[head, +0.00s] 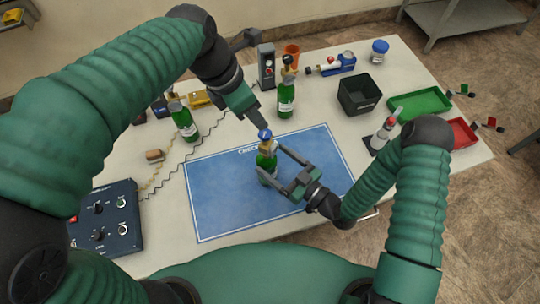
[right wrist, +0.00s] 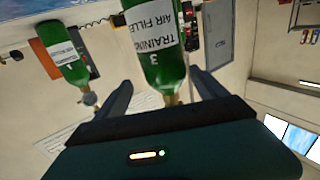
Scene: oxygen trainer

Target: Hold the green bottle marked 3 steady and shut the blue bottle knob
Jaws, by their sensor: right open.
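The green bottle marked 3 (head: 264,163) stands upright on the blue mat (head: 218,203), with a brass valve and a blue knob (head: 265,134) on top. In the right wrist view the bottle (right wrist: 160,48) appears upside down, its label showing a 3. My right gripper (head: 272,164) is open, with one finger on each side of the bottle; whether they touch it I cannot tell. The fingers also flank it in the right wrist view (right wrist: 160,92). My left gripper (head: 258,118) points down just above the blue knob; its finger gap is not clear.
Another green bottle (head: 286,101) stands behind the mat, and one more (head: 183,121) stands to the left. A black bin (head: 361,98), a green tray (head: 420,104) and a red tray (head: 461,134) are at the right. A control box (head: 105,218) sits at the left.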

